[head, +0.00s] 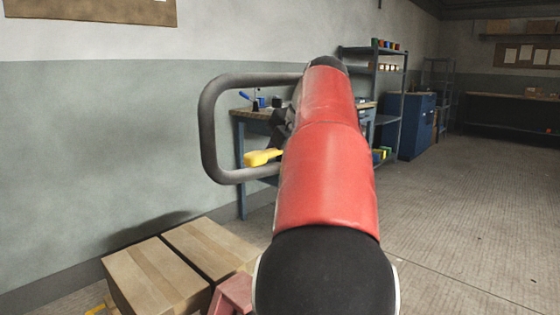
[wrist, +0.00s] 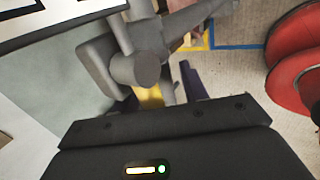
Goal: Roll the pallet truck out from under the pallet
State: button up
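The pallet truck's dark grey loop handle (head: 210,130) stands left of my red arm in the head view, with a yellow lever (head: 263,157) inside the loop. The handle's right part is hidden behind my arm. In the wrist view, grey handle tubes (wrist: 135,68) and part of the yellow lever (wrist: 150,97) are close in front of my gripper (wrist: 170,125). Its black body shows, but I cannot make out its fingers clearly or whether they touch the handle. A dull red part (head: 232,295), perhaps the truck's body, shows low beside the boxes. The forks and pallet are not clearly visible.
Cardboard boxes (head: 155,275) stand at the lower left near the wall. A workbench (head: 240,118) with small tools is behind the handle. Shelves (head: 385,75) and a blue cabinet (head: 410,125) stand farther back. The floor (head: 460,215) at the right is clear.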

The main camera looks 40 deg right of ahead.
grip_shut()
dwell(1.2)
